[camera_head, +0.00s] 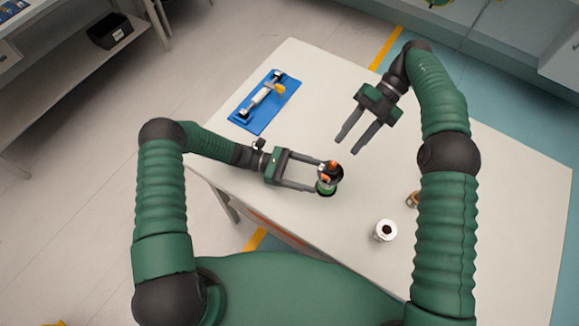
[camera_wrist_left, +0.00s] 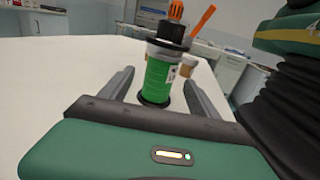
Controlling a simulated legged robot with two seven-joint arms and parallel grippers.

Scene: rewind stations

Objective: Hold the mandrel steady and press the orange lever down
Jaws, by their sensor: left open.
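The mandrel is an upright stand on the table, with a green roll (camera_wrist_left: 158,80) low down and a black top (camera_wrist_left: 171,31). It carries an orange knob (camera_wrist_left: 176,10). The orange lever (camera_wrist_left: 203,20) slants upward to the right from the black top. In the head view the mandrel (camera_head: 326,190) stands at my left gripper's fingertips. My left gripper (camera_head: 319,175) is open, one finger on each side of the green roll in the left wrist view. My right gripper (camera_head: 351,145) is open and empty, above the table behind the mandrel, apart from it.
A blue mat (camera_head: 245,121) with a white-and-yellow tool (camera_head: 261,96) lies at the table's far left. A white roll (camera_head: 385,231) stands right of the mandrel. A small brown item (camera_head: 412,200) is partly hidden by my right arm. The table (camera_head: 515,205) is clear at right.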

